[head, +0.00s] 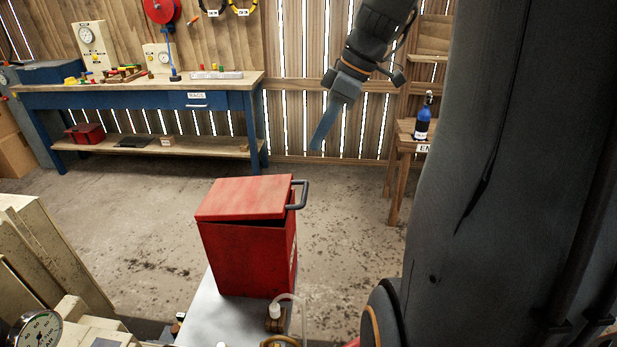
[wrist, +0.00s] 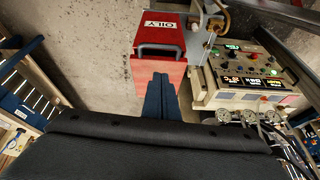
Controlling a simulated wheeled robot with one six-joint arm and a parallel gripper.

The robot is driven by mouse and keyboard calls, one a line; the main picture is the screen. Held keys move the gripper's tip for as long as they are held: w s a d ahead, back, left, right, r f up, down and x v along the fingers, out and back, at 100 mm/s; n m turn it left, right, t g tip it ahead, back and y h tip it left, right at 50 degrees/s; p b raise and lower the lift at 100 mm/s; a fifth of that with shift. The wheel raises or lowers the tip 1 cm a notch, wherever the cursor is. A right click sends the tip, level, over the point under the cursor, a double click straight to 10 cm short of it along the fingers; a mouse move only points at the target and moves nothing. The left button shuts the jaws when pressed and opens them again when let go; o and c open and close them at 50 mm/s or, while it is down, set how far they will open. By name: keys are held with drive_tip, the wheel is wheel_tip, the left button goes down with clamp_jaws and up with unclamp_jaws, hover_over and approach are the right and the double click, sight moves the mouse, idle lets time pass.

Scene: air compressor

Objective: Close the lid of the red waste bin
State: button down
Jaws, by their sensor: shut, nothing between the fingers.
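The red waste bin (head: 245,258) stands on a pale metal surface in the head view. Its red lid (head: 243,197) lies nearly flat over the top, with a narrow dark gap under its near edge. A dark handle (head: 300,194) sticks out at the lid's right side. My gripper (head: 317,147) is in the air above and beyond the bin, apart from it, with its blue fingers together and empty. In the wrist view the fingers (wrist: 160,80) point at the bin (wrist: 160,24), whose face reads "OILY"; they hide part of the lid (wrist: 142,72).
A blue workbench (head: 140,95) with tools stands at the back left. A wooden stand (head: 402,150) with a blue bottle (head: 423,120) is at the right. A control panel (wrist: 245,75) is beside the bin in the wrist view. Concrete floor behind the bin is clear.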

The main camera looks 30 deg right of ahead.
drive_tip(key=r+n, duration=0.1)
drive_tip(key=p, duration=0.3)
hover_over(307, 191)
drive_tip(key=a, duration=0.1)
drive_tip(key=f, duration=0.8)
drive_tip(key=shift+w+f, duration=0.2)
drive_tip(key=shift+f, duration=0.1)
drive_tip(key=f, duration=0.2)
drive_tip(key=d+f, duration=0.1)
drive_tip(key=shift+s, duration=0.25)
drive_tip(key=shift+d+f+p, duration=0.1)
drive_tip(key=shift+f+p, duration=0.25)
drive_tip(key=shift+f, duration=0.1)
drive_tip(key=shift+f, duration=0.1)
drive_tip(key=f+b, duration=0.1)
drive_tip(key=b, duration=0.1)
drive_tip(key=f+b, duration=0.2)
drive_tip(key=d+f+b, duration=0.1)
drive_tip(key=b, duration=0.1)
drive_tip(key=shift+s+f+b, duration=0.2)
drive_tip(key=shift+s+b, duration=0.2)
